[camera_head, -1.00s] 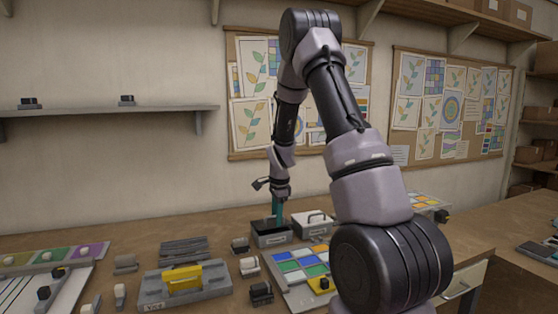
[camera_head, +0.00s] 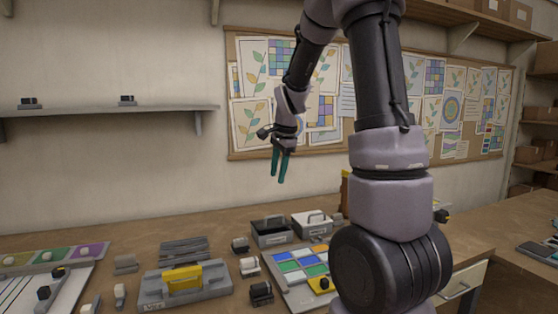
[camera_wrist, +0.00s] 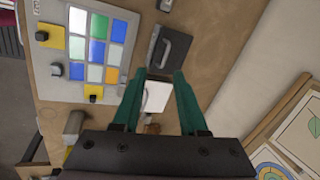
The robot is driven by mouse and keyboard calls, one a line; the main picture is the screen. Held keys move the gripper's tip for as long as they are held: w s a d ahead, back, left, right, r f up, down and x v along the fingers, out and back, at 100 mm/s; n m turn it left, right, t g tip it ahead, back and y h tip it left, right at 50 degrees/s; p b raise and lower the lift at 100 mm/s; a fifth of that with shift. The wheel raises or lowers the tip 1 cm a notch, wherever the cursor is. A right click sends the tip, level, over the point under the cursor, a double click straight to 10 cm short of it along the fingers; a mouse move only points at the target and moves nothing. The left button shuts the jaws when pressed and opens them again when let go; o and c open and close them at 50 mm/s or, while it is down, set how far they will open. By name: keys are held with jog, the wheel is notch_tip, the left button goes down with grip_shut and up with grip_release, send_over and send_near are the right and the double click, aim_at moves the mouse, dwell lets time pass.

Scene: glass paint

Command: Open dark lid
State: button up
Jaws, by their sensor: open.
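The dark lid (camera_wrist: 170,48), with a grey bar handle, tops a small box beyond the fingertips in the wrist view. In the head view the dark-topped grey box (camera_head: 271,238) stands on the bench, left of a white-lidded box (camera_head: 313,228). My gripper (camera_head: 280,181) is raised well above the boxes, with its teal fingers pointing down. In the wrist view my gripper (camera_wrist: 158,74) is open, with nothing held. The white lid (camera_wrist: 157,97) shows between the fingers, farther below. Whether the dark lid is fully seated cannot be told.
A panel of coloured glass squares (camera_head: 300,266) lies in front of the boxes. A grey tray with a yellow block (camera_head: 182,278) and several small dark-and-white items are to its left. The wall with pinned pictures (camera_head: 252,140) rises behind the bench.

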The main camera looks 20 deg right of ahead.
jog(key=s+a+r+n, duration=0.1)
jog(key=s+r+n, duration=0.1)
jog(key=s+r, duration=0.2)
jog(key=shift+s+a+r+t+y, duration=0.2)
jog(key=shift+s+r+t+y, duration=0.1)
jog(key=shift+r, duration=0.1)
jog(key=shift+w+f, duration=0.1)
grip_shut()
jog(key=m+t+h, duration=0.1)
jog(key=m, duration=2.2)
send_near(276, 225)
jog(key=shift+x, duration=2.95)
